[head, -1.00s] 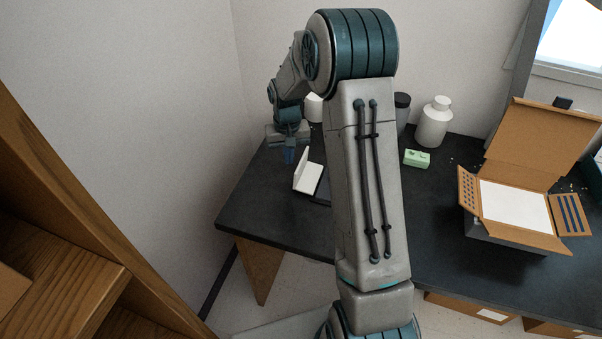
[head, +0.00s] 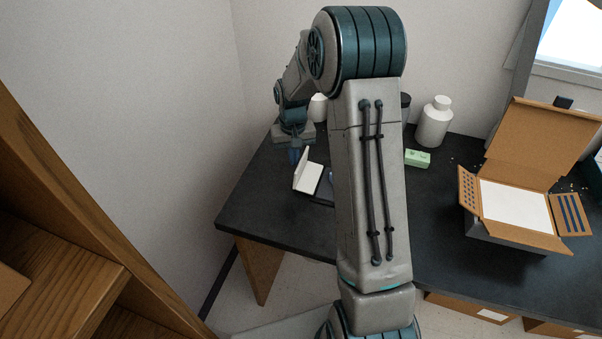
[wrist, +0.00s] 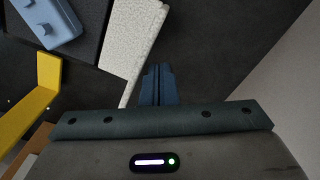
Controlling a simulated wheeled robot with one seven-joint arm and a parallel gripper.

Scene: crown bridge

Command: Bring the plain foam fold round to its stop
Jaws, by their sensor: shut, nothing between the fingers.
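A white speckled, foam-like panel (wrist: 130,42) shows at the top of the wrist view. It looks like the pale folded piece (head: 308,178) on the left part of the dark table in the head view, with one face standing up. No marks show on it. My gripper (head: 296,158) is above and just behind it, fingers down. In the wrist view the fingers (wrist: 157,84) are together with nothing between them, right beside the panel's edge. I cannot tell whether they touch it. My arm hides part of the area to the right of the panel.
A blue block (wrist: 48,20) lies on a dark pad beside the panel, with a yellow strip (wrist: 32,100) nearby. A white bottle (head: 434,122), a green block (head: 417,158) and an open cardboard box (head: 530,215) stand to the right. The table's left front is clear.

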